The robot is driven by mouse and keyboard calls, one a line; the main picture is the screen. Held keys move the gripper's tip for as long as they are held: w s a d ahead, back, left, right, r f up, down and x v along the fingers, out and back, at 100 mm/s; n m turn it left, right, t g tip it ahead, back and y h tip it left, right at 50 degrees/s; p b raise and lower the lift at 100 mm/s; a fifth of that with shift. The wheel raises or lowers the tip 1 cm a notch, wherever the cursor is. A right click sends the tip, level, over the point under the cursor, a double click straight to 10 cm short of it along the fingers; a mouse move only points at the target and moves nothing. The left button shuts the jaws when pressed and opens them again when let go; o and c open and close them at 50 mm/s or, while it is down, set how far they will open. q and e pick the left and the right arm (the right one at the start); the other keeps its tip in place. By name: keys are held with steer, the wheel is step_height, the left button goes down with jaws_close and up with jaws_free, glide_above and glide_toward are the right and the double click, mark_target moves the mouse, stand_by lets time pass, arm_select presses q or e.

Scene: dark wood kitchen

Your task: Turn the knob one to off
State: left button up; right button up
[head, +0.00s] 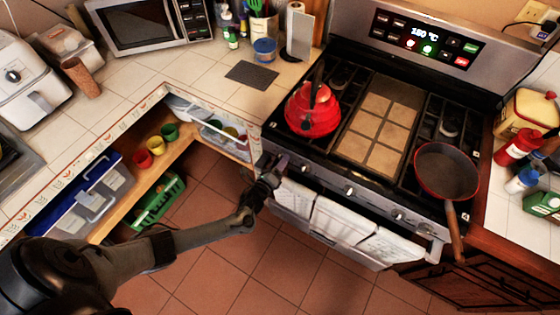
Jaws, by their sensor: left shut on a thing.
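The stove (318,160) has a row of knobs along its front panel. A knob (349,191) near the middle and another knob (397,215) to its right show clearly. My left gripper (275,166) is at the left end of this panel, shut on the leftmost knob. The gripper hides that knob, so its turn angle cannot be seen. My right gripper is not in view.
A red kettle (312,112) stands on the left burners and a pan (446,172) on the right, its handle past the front edge. White towels (340,222) hang below the knobs. An open corner cabinet (158,165) is at left.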

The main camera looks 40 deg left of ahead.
arm_select(q)
steer(key=shift+m, duration=0.9)
steer(key=o, duration=1.1)
steer(key=shift+c, duration=0.2)
steer(key=s+d+p, duration=0.1)
steer(key=s+p, duration=0.1)
steer(key=s, duration=0.8)
steer(key=shift+s+d, duration=0.3)
steer(key=shift+s, duration=0.05)
